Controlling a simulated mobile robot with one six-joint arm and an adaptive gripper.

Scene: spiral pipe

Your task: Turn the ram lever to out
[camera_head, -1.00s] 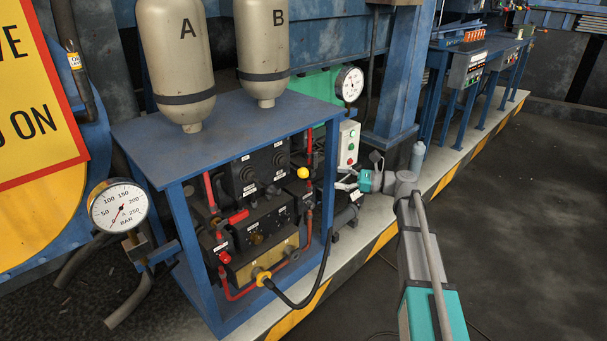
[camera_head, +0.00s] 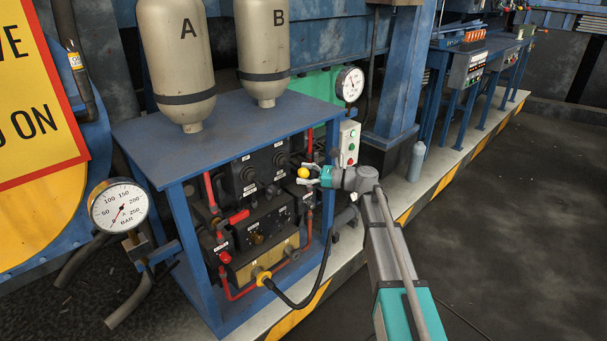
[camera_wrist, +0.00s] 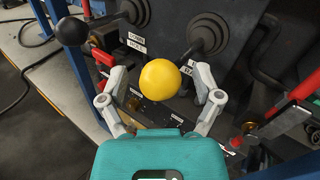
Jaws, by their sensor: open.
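A lever with a round yellow knob (camera_head: 303,172) stands out from the front of the black valve block (camera_head: 245,176), near the right post of the blue stand. The lever's label cannot be read, so I cannot tell for sure that it is the ram lever. My gripper (camera_head: 311,177) is at the knob, reaching in from the right. In the wrist view the yellow knob (camera_wrist: 159,82) is between the two open fingers of my gripper (camera_wrist: 160,74), with a gap on each side.
A black ball-ended lever (camera_wrist: 38,32) and a red-handled one (camera_wrist: 102,56) are at the left of the wrist view. A red handle (camera_wrist: 305,85) is at the right. The blue stand (camera_head: 178,235) frames the block. A hose (camera_head: 310,300) loops below.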

